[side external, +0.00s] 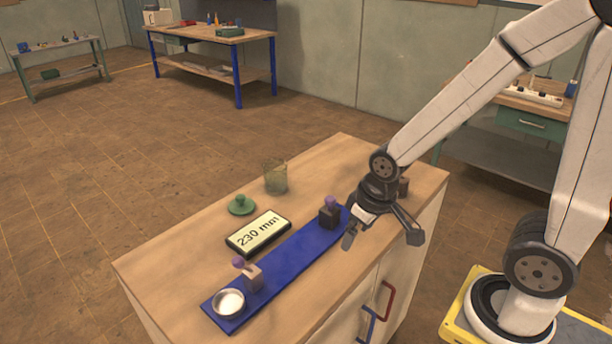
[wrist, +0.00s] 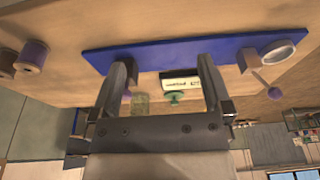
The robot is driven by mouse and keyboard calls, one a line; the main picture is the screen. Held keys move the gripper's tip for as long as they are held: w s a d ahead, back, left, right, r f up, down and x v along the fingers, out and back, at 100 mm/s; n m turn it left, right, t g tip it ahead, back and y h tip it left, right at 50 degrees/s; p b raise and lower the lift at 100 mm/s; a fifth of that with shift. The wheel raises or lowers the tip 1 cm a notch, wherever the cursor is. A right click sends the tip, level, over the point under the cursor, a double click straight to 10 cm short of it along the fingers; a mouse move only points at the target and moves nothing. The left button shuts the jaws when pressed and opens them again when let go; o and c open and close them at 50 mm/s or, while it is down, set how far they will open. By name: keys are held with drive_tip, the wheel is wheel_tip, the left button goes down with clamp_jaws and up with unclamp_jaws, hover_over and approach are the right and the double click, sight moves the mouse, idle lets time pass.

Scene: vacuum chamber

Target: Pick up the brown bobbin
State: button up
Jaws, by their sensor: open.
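Two bobbins stand on the wooden bench top at the left of the wrist view. One at the picture's edge looks brown and is partly cut off, the brown bobbin (wrist: 6,64); beside it is a bobbin with purplish winding (wrist: 35,54). In the side view a small brown piece (side external: 403,187) shows just behind my gripper; I cannot tell which bobbin it is. My gripper (side external: 380,240) is open and empty above the bench, near the right end of the blue strip. In the wrist view its fingers (wrist: 166,62) are spread apart, with both bobbins left of them.
The blue strip (side external: 285,261) carries a white-filled dish (side external: 229,303), a pale block (side external: 254,281) and a dark block (side external: 329,218), both with purple knobs. A "230 mm" display (side external: 258,233), green lid (side external: 241,205) and glass (side external: 276,177) stand behind it. The bench's far left is clear.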

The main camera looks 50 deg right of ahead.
drive_tip(key=shift+w+v, duration=0.55)
drive_tip(key=shift+v, duration=1.8)
drive_tip(key=n+t+h, duration=0.5)
drive_tip(key=n+t, duration=0.5)
drive_tip(key=n, duration=2.2)
hover_over(401, 186)
drive_tip(key=s, duration=0.5)
drive_tip(key=shift+y, duration=0.3)
drive_tip(key=f, duration=0.9)
drive_tip(key=shift+w, duration=0.25)
drive_tip(key=shift+f, duration=0.75)
drive_tip(key=shift+x, duration=1.35)
